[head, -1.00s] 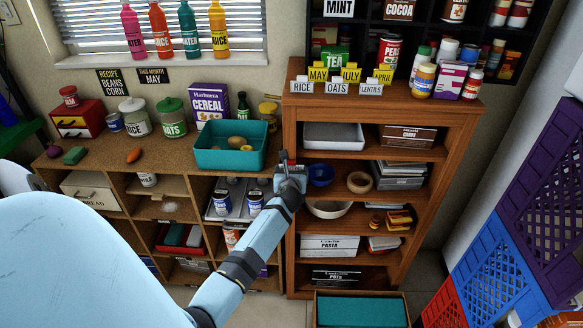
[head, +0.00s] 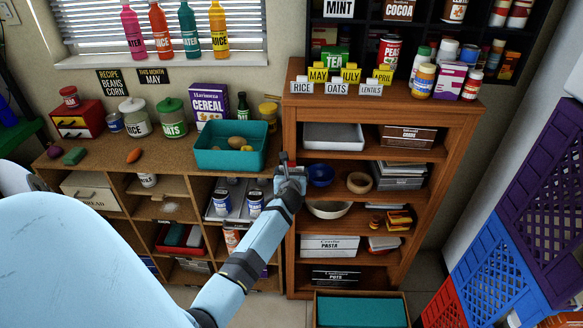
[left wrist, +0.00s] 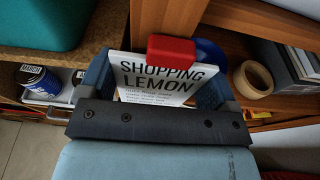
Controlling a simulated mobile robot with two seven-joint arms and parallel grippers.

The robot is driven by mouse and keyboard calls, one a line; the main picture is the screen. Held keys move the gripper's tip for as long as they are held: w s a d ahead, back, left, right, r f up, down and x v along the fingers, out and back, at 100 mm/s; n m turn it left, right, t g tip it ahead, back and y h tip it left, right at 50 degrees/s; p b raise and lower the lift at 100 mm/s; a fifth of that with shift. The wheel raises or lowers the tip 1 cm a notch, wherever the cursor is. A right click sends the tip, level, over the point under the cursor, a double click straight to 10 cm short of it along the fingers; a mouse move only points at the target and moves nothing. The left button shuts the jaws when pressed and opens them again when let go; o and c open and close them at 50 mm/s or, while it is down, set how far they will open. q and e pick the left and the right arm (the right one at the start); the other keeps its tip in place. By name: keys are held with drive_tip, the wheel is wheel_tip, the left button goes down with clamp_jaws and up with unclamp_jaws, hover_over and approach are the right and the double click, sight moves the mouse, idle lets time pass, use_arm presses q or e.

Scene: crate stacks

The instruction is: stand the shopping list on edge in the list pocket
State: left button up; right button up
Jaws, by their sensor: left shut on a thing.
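My left gripper (head: 288,170) is in front of the teal bin and the brown shelf unit, at the end of my blue arm. In the left wrist view, the shopping list (left wrist: 155,80) is a white card with black print reading "SHOPPING LEMON". It sits between the gripper's blue-grey sides, and the gripper is shut on it. A red block (left wrist: 171,50) shows at the card's top edge; I cannot tell whether it is fixed to the card. The card's lower part is hidden by the gripper. I cannot pick out the list pocket. My right gripper is not in view.
The teal bin (head: 201,157) stands on the counter left of the gripper. A blue bowl (head: 321,175) and a tan ring (head: 360,182) are on the shelf to its right. Crates (head: 493,262) rise at the far right.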

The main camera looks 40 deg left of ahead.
use_arm(q)
drive_tip(key=shift+p, duration=0.4)
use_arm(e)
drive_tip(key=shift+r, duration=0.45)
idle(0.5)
use_arm(q)
drive_tip(key=shift+f+b, duration=2.05)
drive_tip(key=shift+f, duration=0.55)
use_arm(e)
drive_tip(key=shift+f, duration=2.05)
use_arm(q)
drive_tip(key=o, duration=0.8)
